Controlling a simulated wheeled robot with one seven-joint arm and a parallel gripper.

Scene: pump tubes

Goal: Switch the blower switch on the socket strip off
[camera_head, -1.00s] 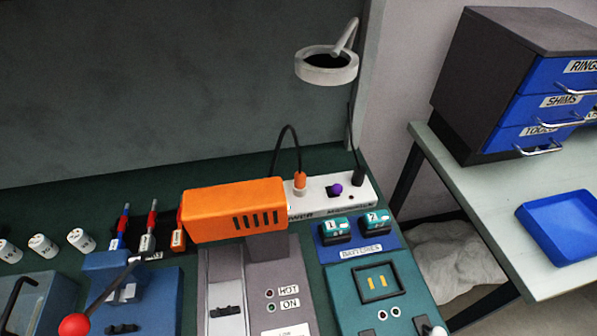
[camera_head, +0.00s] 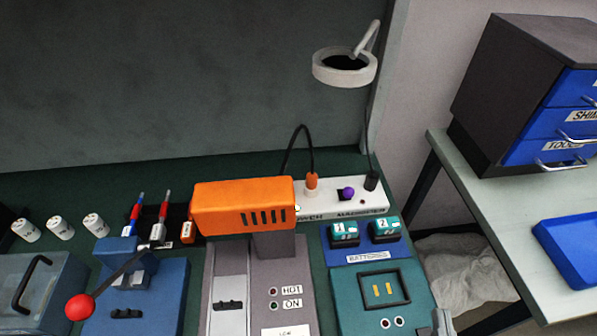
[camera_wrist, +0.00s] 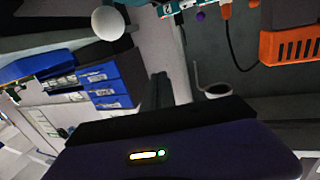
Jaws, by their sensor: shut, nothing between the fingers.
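The white socket strip (camera_head: 384,194) stands at the back of the bench in the head view. Its left end and part of a label ending in "ER" are hidden behind the orange blower (camera_head: 240,207). No blower switch can be made out. A purple knob (camera_head: 348,193) sits on the strip above the magnifier label, between an orange plug (camera_head: 311,181) and a black plug (camera_head: 371,181). The purple knob (camera_wrist: 200,15) and the blower (camera_wrist: 290,45) also show in the wrist view. My gripper (camera_wrist: 160,88) is shut and empty, apart from the strip.
Two teal batteries (camera_head: 385,229) sit in a blue holder in front of the strip. A magnifier lamp (camera_head: 345,67) hangs above. A red-knobbed lever (camera_head: 79,307) stands at left. A side table with a blue drawer cabinet (camera_head: 560,130) is at right.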

